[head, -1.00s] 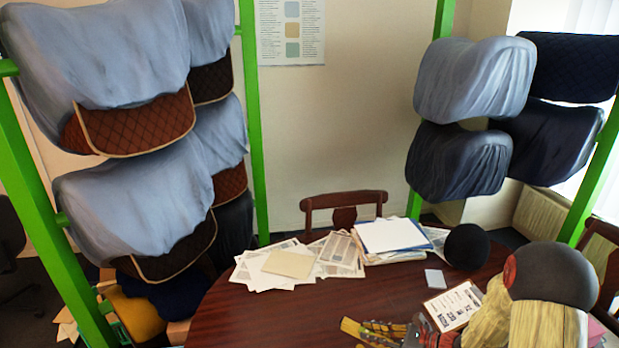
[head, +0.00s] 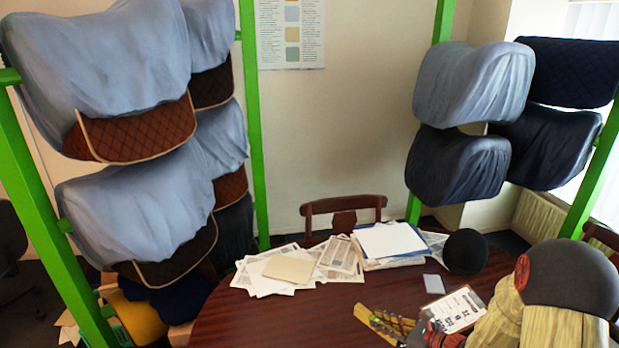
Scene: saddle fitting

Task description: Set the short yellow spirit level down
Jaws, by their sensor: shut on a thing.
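The short yellow spirit level (head: 374,322) shows at the bottom of the head view, tilted, over the near part of the dark wooden table (head: 270,318). My gripper (head: 408,330) is at its right end, shut on it. My arm partly covers the gripper, and the lower edge of the picture cuts off part of it. I cannot tell whether the level touches the table top.
Loose papers (head: 275,285) and a paper stack (head: 385,246) lie at the back of the table. A black ball (head: 465,251), a small grey card (head: 433,284) and a clipboard (head: 455,309) lie to the right. Table left of the level is bare. Green racks hold covered saddles.

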